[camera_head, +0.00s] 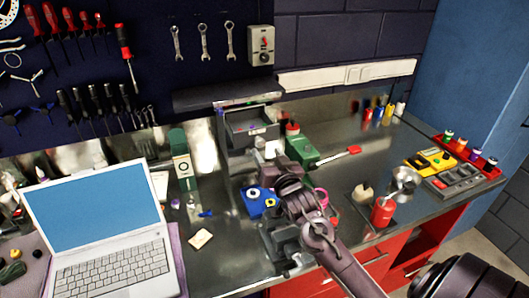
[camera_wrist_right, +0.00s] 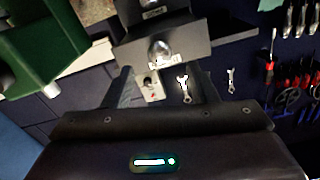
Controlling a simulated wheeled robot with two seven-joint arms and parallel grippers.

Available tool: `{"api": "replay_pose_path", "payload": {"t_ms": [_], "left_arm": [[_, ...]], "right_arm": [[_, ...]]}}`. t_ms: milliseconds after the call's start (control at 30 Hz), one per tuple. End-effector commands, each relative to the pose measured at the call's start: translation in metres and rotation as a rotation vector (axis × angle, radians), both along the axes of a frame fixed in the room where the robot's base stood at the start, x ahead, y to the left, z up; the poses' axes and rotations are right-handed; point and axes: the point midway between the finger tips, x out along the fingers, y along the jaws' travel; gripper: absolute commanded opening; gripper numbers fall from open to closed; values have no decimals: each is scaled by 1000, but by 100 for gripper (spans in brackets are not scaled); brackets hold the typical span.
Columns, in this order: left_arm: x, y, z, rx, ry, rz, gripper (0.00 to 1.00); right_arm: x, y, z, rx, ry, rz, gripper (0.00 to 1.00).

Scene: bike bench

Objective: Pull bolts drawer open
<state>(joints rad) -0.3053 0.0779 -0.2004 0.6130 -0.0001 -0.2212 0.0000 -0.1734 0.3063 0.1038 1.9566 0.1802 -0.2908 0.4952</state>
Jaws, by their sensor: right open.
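A grey drawer unit (camera_head: 238,158) stands at the back middle of the bench, with an open-topped compartment holding small items. A grey front with a round metal knob (camera_wrist_right: 160,50) and a small label shows in the right wrist view; the label is too small to read. My right gripper (camera_head: 262,160) is in front of the unit and partly hides its lower front. My left gripper is not in view.
A red can (camera_head: 382,210) stands right.

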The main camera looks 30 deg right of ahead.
Motion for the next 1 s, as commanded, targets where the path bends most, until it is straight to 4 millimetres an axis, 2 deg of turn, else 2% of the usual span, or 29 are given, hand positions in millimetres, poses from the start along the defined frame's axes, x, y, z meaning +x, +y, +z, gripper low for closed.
{"api": "replay_pose_path", "payload": {"t_ms": [100, 300, 1000], "left_arm": [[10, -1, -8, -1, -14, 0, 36], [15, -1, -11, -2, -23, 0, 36], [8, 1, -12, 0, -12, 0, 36]], "right_arm": [[-20, 4, -4, 1, 1, -1, 52], [-36, 8, -1, 1, 0, -1, 52], [-37, 9, 0, 1, 0, -1, 52]]}}
